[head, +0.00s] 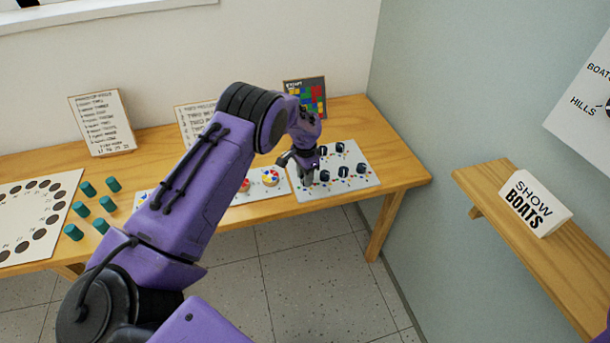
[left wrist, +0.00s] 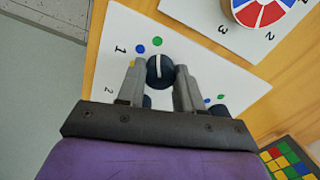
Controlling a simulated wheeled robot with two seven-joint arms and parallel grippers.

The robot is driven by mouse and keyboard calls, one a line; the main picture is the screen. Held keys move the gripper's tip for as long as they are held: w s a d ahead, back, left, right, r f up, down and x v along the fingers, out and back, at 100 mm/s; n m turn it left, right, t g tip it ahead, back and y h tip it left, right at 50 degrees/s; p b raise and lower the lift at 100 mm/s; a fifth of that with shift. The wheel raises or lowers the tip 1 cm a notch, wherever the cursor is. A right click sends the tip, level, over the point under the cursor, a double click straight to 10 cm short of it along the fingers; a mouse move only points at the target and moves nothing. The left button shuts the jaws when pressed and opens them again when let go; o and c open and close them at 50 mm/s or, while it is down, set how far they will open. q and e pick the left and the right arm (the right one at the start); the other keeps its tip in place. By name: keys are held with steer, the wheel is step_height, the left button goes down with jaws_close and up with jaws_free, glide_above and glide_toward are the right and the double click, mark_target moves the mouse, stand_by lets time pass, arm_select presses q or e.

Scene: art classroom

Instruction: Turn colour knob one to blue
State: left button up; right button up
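The white knob board (head: 365,185) lies at the right end of the wooden table and carries several dark knobs. My left gripper (head: 305,167) reaches down over its left part. In the left wrist view, colour knob one (left wrist: 160,72), dark blue with a white pointer line, sits beside the printed 1. The gripper's fingers (left wrist: 160,85) stand on both sides of it, seemingly touching it. The pointer points up, roughly at the green dot (left wrist: 157,41). The blue dot (left wrist: 141,48) is left of that, and a yellow dot is partly covered by the left finger. My right gripper is out of view.
Another white board with coloured discs (head: 270,177) lies left of the knob board. Teal cylinders (head: 107,203) and a board with dark holes (head: 40,215) are further left. Cards (head: 102,123) stand along the wall. A shelf (head: 535,245) holds a SHOW BOATS sign (head: 535,203) at right.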

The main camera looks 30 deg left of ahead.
arm_select(q)
steer(key=shift+d+n, duration=0.1)
steer(key=shift+n, duration=0.2)
steer(key=n, duration=0.3)
steer(key=shift+n, duration=2)
steer(key=o, duration=1)
steer(key=shift+w, duration=0.1)
steer(key=shift+w+f, duration=0.1)
